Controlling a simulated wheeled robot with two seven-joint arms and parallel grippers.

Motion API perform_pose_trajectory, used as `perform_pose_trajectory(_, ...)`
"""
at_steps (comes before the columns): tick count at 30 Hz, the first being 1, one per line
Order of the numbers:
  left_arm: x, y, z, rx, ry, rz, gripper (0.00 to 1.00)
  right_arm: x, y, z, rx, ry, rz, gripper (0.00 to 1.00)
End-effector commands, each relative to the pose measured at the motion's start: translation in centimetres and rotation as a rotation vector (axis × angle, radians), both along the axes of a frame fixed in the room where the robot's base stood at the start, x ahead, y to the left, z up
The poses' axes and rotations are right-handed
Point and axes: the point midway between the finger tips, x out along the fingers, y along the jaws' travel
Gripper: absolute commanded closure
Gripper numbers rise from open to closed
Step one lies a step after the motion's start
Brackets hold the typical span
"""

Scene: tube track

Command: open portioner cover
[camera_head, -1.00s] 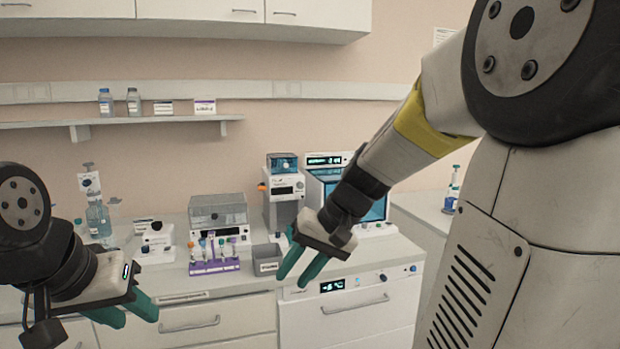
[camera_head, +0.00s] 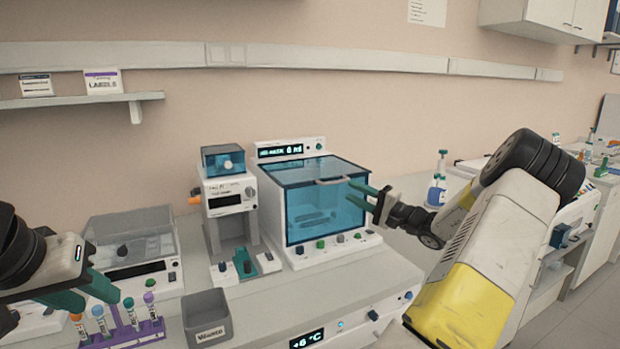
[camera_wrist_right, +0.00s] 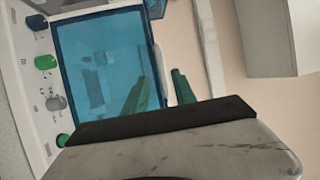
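The portioner (camera_head: 370,240) is a white box on the bench, with a display at its top back and knobs along its front. Its blue see-through cover (camera_head: 325,219) is down. My left gripper (camera_head: 88,298) is open and empty at the lower left.
A smaller white device (camera_head: 230,197) with a blue top stands left of the portioner. A clear-lidded device (camera_head: 135,265), a purple tube rack (camera_head: 120,335) and a grey waste bin (camera_head: 207,318) are further left. Bare benchtop (camera_head: 340,277) lies before the portioner.

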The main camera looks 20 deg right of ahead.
Motion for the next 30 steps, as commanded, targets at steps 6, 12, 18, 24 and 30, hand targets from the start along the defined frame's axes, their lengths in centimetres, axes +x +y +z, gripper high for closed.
perform_pose_trajectory(6,0.0,0.0,0.0,0.000,-0.001,0.000,0.64,1.7,0.5,0.4,0.007,-0.010,-0.009,0.68)
perform_pose_trajectory(12,0.0,0.0,0.0,0.000,0.000,0.000,0.64,4.6,2.1,1.0,0.007,-0.008,-0.007,0.68)
perform_pose_trajectory(18,0.0,0.0,0.0,0.000,0.000,0.000,0.64,6.4,2.9,1.3,0.007,-0.007,-0.009,0.68)
perform_pose_trajectory(24,0.0,0.0,0.0,0.000,0.000,0.000,0.64,6.8,3.1,1.4,0.006,-0.007,-0.009,0.68)
perform_pose_trajectory(30,0.0,0.0,0.0,0.000,0.000,0.000,0.64,6.8,3.1,1.4,0.006,-0.007,-0.009,0.81)
